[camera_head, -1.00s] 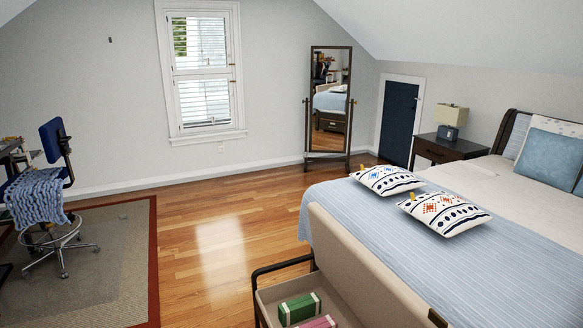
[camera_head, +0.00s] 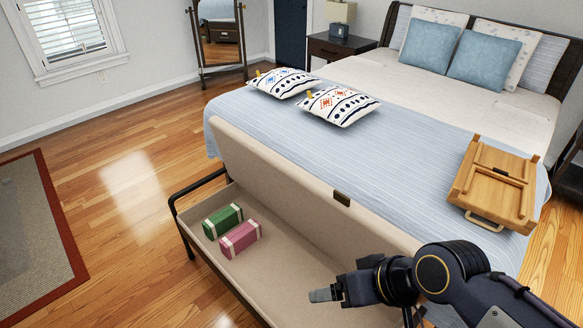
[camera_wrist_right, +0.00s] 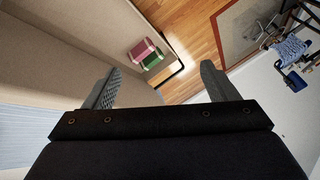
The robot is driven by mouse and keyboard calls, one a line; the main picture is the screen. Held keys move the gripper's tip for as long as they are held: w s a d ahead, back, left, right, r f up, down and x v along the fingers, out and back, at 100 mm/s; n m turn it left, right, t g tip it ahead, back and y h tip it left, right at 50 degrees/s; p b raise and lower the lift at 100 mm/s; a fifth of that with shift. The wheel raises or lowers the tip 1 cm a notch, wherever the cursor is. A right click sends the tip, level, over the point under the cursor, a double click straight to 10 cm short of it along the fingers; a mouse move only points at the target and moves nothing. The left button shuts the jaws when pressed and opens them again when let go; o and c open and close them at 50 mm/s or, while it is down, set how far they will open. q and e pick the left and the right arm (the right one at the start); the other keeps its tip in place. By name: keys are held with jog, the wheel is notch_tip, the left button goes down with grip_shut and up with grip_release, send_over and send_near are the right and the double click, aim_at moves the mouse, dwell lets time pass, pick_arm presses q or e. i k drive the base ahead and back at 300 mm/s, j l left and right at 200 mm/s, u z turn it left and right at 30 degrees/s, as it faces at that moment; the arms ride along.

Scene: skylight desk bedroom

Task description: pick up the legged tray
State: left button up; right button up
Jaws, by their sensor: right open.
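The legged tray (camera_head: 492,190) is light wood and lies on the blue blanket near the bed's front right corner in the head view. Wooden bars cross its upper face, and a pale handle (camera_head: 485,221) sticks out on its near side. My right gripper (camera_head: 322,294) is over the open storage bench, to the left of the tray and apart from it. In the right wrist view my right gripper (camera_wrist_right: 158,82) has its fingers spread with nothing between them. The tray does not show in that view. My left gripper is not in view.
The storage bench (camera_head: 185,207) stands open at the bed's foot, its raised lid (camera_head: 285,190) between my right gripper and the bed. It holds a green box (camera_head: 222,221) and a pink box (camera_head: 240,238). Two patterned pillows (camera_head: 337,105) lie left of the tray. Blanket between is clear.

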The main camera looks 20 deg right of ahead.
aim_at(490, 198)
jog(key=z, duration=2.25)
jog(key=l+z, duration=0.4)
jog(key=i+l+z, duration=0.2)
jog(key=i+l, duration=0.25)
jog(key=l, duration=0.2)
jog(key=i+l+z, duration=0.2)
jog(key=i+l, duration=0.35)
jog(key=i+l+u, duration=0.1)
jog(key=i, duration=0.35)
jog(key=i+l+u, duration=0.1)
jog(key=i, duration=0.35)
jog(key=i+l+u, duration=0.1)
jog(key=i, duration=0.35)
jog(key=i+u, duration=0.75)
jog(key=i+l+u, duration=0.15)
jog(key=u, duration=0.2)
jog(key=i+u, duration=0.15)
jog(key=u, duration=0.3)
jog(key=i+u, duration=0.15)
jog(key=u, duration=0.35)
jog(key=i+u, duration=0.15)
jog(key=u, duration=0.3)
jog(key=i+l+u, duration=0.1)
jog(key=u, duration=0.35)
jog(key=i+l+u, duration=0.1)
jog(key=u, duration=0.4)
jog(key=l, duration=0.1)
